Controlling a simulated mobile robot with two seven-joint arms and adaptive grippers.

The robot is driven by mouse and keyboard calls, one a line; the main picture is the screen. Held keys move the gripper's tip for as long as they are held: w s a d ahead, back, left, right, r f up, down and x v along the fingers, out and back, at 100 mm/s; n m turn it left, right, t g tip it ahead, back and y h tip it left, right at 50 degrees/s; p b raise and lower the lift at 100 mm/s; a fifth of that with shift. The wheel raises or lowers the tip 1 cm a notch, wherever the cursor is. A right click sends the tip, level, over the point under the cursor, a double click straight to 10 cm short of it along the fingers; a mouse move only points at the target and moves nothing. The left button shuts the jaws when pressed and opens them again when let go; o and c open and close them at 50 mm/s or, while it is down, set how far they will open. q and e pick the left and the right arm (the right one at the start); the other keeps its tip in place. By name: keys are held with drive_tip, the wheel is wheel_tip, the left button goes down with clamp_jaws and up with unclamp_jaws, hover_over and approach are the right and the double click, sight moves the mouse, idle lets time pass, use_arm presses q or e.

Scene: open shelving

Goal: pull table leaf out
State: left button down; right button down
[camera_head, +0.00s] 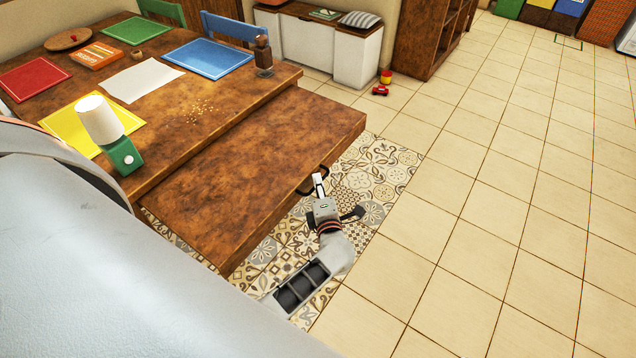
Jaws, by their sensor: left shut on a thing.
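The wooden table (214,101) is at the upper left. Its brown leaf (250,160) sticks out from under the tabletop, toward the right, slightly lower than the top. A dark handle (306,188) is on the leaf's outer edge. My left gripper (318,182) is at this handle, with a pale fingertip against it, and is shut on it. The gripper's body partly hides the grip, so the exact contact is hard to see. My right gripper is not in view.
On the tabletop are coloured mats, a white-and-green lamp-like object (108,130), an orange box (96,55), crumbs (200,110) and a brown bottle-like object (263,55). A red toy (381,90) lies on the floor. Tiled floor (480,230) right of the leaf is clear.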

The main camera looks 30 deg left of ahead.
use_arm(q)
drive_tip(key=c, duration=2.2)
unclamp_jaws()
drive_tip(key=shift+s, duration=0.1)
